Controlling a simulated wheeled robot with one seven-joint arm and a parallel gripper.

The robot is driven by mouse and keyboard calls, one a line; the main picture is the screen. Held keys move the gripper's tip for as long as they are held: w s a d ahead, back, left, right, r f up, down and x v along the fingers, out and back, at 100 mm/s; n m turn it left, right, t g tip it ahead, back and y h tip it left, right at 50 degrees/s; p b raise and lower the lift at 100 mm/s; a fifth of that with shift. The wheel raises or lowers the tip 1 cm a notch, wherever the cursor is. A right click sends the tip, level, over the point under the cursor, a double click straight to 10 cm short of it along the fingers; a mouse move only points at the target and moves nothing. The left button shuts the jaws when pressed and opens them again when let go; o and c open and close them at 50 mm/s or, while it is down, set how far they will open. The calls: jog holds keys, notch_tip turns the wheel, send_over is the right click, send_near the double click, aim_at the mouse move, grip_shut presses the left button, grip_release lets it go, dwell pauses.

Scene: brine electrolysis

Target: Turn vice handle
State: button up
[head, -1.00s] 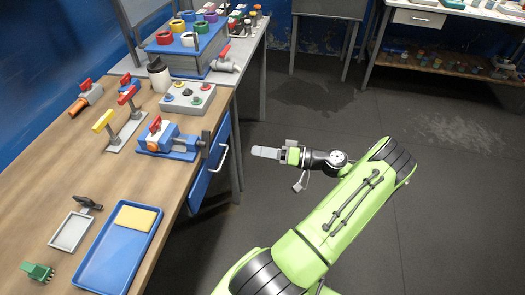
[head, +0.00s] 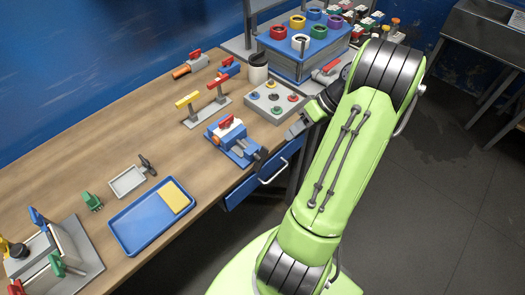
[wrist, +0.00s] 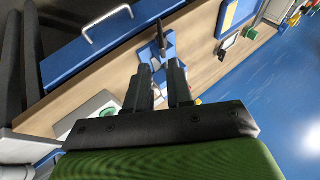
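The blue vice (head: 233,140) sits at the bench's front edge, with a red piece on top and a grey middle block. Its dark handle (head: 258,154) is at the end facing the room. In the wrist view the vice (wrist: 150,53) and its dark handle bar (wrist: 168,40) lie beyond my fingertips. My gripper (head: 297,128) is by the bench edge, right of the vice and apart from it in the head view. The wrist view shows my gripper (wrist: 160,72) with its two dark fingers spread and nothing between them.
A grey button box (head: 274,101) stands just behind the vice. A stand with yellow and red handles (head: 207,111) is to its left. A blue tray (head: 145,222) with a yellow sponge (head: 174,196) lies nearer. A blue drawer with a handle (head: 274,175) is below the edge.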

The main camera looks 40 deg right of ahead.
aim_at(261, 163)
jog(key=b+x, duration=0.4)
jog(key=x, duration=1.1)
jog(key=shift+a+f, duration=0.1)
jog(key=shift+a, duration=0.15)
jog(key=shift+c, duration=0.4)
grip_shut()
